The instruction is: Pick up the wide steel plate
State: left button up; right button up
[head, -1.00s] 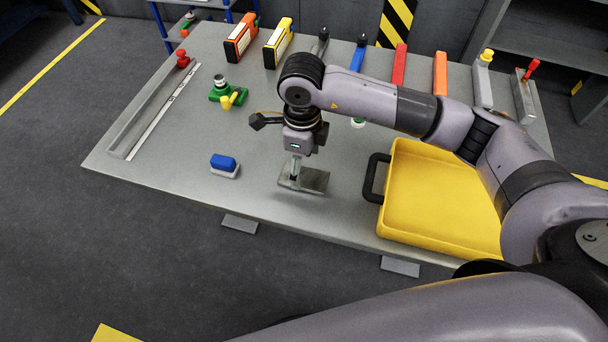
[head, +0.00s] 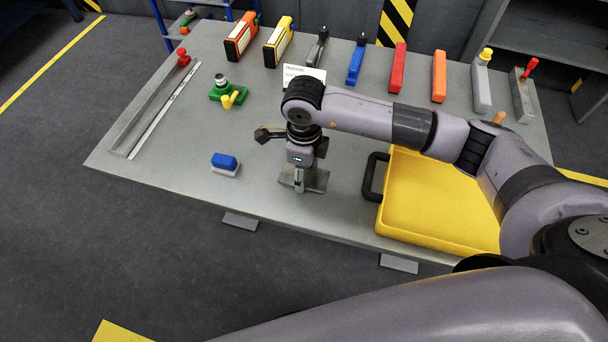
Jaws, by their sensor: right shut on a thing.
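The wide steel plate (head: 318,181) is a small grey metal piece near the front middle of the table in the head view. My right gripper (head: 298,186) points down over it and is shut on it. The fingers hide part of the plate, and I cannot tell whether it touches the tabletop. My left gripper is not in view.
A yellow tray (head: 440,225) with a black handle stands just right of the plate. A blue-and-white block (head: 225,164) lies to the left, with a green fixture (head: 228,94) behind it. Several colored tools line the back edge. The front left tabletop is clear.

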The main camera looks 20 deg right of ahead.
grip_shut()
dwell(0.3)
jog(key=shift+w+r, duration=0.1)
jog(key=shift+r, duration=0.05)
